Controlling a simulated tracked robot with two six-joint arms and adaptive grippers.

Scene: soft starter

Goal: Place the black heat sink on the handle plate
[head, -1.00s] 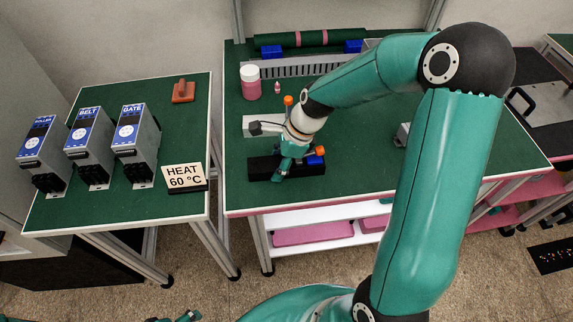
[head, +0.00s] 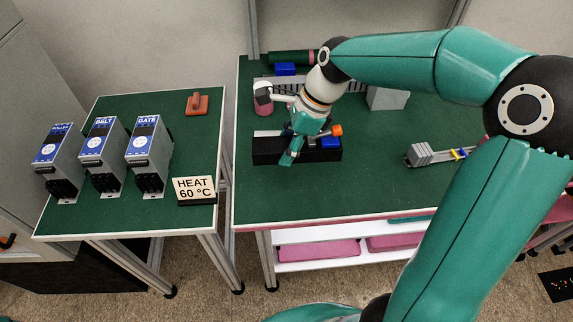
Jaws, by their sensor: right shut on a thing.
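The black heat sink (head: 267,151) is a long dark block over the left part of the main table. My right gripper (head: 292,151) comes down over it and is shut on it, with one teal finger across its front. A blue block (head: 330,143) and an orange knob (head: 336,130) show at its right end; I cannot tell what they belong to. A pale plate (head: 268,133) shows just behind the heat sink and is mostly hidden; I cannot tell if it is the handle plate. My left gripper is not in view.
A white-capped pink jar (head: 263,107) stands behind. A grey finned part (head: 421,153) with yellow and blue pieces lies to the right, and a grey box (head: 388,98) at the back. The table (head: 340,192) is clear in front. Three labelled units stand on the left table (head: 130,215).

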